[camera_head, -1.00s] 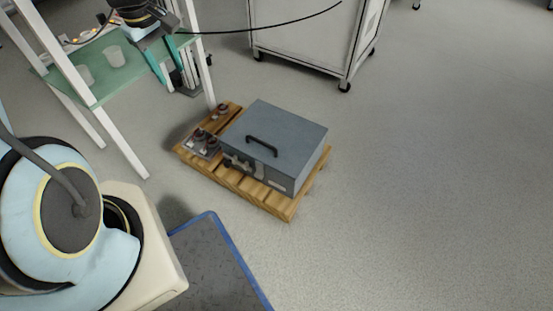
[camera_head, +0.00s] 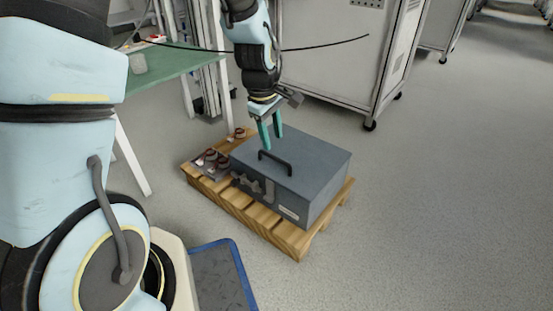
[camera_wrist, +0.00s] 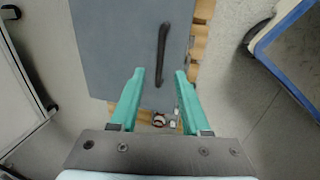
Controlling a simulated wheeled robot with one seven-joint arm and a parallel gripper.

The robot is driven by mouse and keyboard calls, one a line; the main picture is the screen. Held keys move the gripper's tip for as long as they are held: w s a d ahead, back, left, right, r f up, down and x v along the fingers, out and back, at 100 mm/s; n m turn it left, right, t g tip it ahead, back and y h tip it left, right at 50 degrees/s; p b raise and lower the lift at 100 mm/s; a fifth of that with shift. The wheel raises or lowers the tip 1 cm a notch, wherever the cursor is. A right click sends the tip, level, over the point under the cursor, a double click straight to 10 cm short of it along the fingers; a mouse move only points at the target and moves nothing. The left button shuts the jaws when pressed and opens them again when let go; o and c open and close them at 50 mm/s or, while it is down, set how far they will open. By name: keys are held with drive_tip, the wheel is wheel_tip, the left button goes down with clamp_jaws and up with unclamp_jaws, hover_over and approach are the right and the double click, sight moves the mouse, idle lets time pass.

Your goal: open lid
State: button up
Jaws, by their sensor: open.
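A grey box with a flat lid (camera_head: 316,153) sits on a wooden pallet on the floor. A black bar handle (camera_head: 276,163) stands on the lid near its front edge. My gripper (camera_head: 271,143) points down over the left part of the lid, close to the handle, with its green fingers apart and empty. In the wrist view the handle (camera_wrist: 162,55) lies ahead of my gripper (camera_wrist: 159,72), with its near end between the lines of the two fingers. The exact height of the fingertips above the lid is hard to tell. The lid is closed.
The wooden pallet (camera_head: 290,238) also carries small round parts (camera_head: 213,160) left of the box. A green-topped table (camera_head: 175,66) with a cup stands at the upper left. A wheeled white cabinet (camera_head: 335,60) stands behind. Floor to the right is clear.

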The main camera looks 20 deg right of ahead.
sight(276, 157)
drive_tip(key=f+b, duration=0.1)
drive_tip(key=f, duration=0.3)
drive_tip(key=d+f+b, duration=0.1)
drive_tip(key=f, duration=0.1)
drive_tip(key=shift+w+f+b, duration=0.3)
drive_tip(key=shift+f+b, duration=0.05)
clamp_jaws()
idle(1.1)
